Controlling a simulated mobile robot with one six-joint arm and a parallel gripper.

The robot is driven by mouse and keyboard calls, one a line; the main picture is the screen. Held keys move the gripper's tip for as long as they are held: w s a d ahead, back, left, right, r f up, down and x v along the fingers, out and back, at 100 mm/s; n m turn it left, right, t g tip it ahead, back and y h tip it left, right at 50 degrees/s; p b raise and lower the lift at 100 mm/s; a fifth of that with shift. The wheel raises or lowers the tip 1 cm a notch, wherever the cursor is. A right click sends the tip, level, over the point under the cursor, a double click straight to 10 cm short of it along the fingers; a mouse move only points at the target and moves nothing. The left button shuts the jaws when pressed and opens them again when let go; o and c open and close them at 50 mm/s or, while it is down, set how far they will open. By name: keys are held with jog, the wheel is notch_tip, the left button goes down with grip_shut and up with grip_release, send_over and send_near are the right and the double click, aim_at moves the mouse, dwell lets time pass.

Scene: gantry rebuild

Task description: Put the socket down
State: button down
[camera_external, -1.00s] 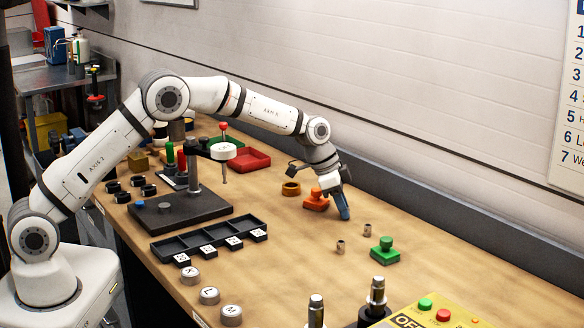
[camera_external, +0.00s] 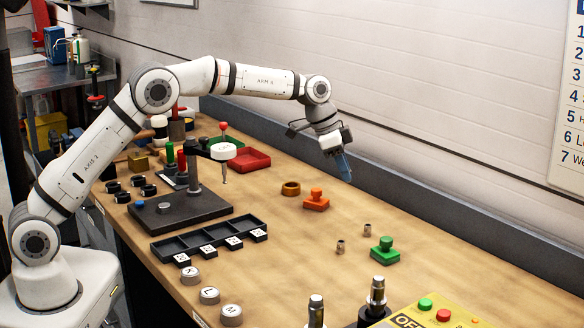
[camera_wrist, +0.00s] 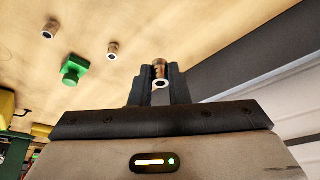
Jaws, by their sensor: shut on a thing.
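My gripper (camera_external: 343,168) is raised above the back part of the bench, to the right of the orange knobbed block. In the wrist view a small metal socket (camera_wrist: 160,74) with a dark hole in its end sits between the two dark fingers, and my gripper is shut on it. The held socket cannot be made out in the external view. Two other small metal sockets stand on the bench: one nearer the front (camera_external: 340,246) and one further back (camera_external: 367,229). Both also show at the upper left of the wrist view, one further left (camera_wrist: 48,29) and one (camera_wrist: 113,50) nearer the middle.
A green knobbed block (camera_external: 385,252) stands right of the loose sockets. A black compartment tray (camera_external: 208,240) is at the front left.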

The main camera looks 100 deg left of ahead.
jog(key=s+a+n+y+b, duration=0.15)
jog(key=s+a+n, duration=0.25)
jog(key=s+a, duration=0.85)
jog(key=n+g+y+b, duration=0.2)
jog(key=n+b, duration=0.1)
jog(key=n, duration=0.2)
send_over(228, 180)
jog(key=s+d, duration=0.1)
jog(key=shift+h, duration=0.25)
notch_tip(228, 180, down, 5)
jog(key=shift+s+f, duration=0.1)
jog(key=shift+t, duration=0.3)
jog(key=shift+f+b, duration=0.3)
jog(key=shift+f, duration=2.05)
jog(key=c, duration=1.4)
grip_release()
